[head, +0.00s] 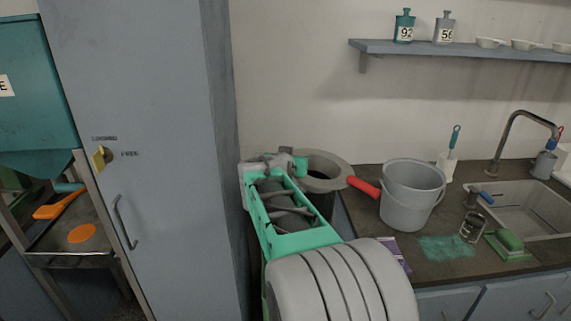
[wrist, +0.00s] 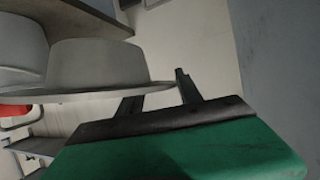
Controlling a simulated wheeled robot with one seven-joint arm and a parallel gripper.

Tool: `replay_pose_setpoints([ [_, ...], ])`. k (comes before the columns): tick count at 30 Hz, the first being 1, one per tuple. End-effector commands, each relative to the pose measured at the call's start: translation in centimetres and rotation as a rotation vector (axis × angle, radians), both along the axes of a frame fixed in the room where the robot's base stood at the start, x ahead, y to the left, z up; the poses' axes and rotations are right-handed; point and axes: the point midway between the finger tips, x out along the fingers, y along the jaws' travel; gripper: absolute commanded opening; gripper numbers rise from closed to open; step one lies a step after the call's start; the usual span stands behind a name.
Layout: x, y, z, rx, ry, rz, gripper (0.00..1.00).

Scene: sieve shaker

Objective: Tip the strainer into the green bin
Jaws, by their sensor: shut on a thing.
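The strainer (head: 338,170) is a grey bowl with a wide flat rim and what looks like its red handle (head: 363,187) pointing right. It appears roughly level beside the counter's left end. My gripper (head: 292,165) is shut on the strainer's near-left rim. In the wrist view, the strainer (wrist: 90,62) shows as a grey bowl, with its rim reaching between the fingers of my gripper (wrist: 158,92). I cannot make out the green bin in either view.
A grey bucket (head: 405,205) stands on the counter just right of the red handle. A glass (head: 471,227), a green sponge (head: 510,240) and a patch of teal powder (head: 447,247) lie nearer the sink (head: 540,210). A tall grey cabinet (head: 140,150) stands close on the left.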

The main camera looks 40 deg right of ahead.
Motion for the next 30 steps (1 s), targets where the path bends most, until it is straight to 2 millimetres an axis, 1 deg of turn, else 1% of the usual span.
replay_pose_setpoints([
  [2, 0.0, 0.0, -0.5, 0.000, 0.000, 0.001, 0.00],
  [6, 0.5, 0.2, -2.2, -0.005, 0.003, 0.018, 0.00],
  [30, 3.3, 1.3, -11.0, -0.029, 0.016, 0.123, 0.00],
])
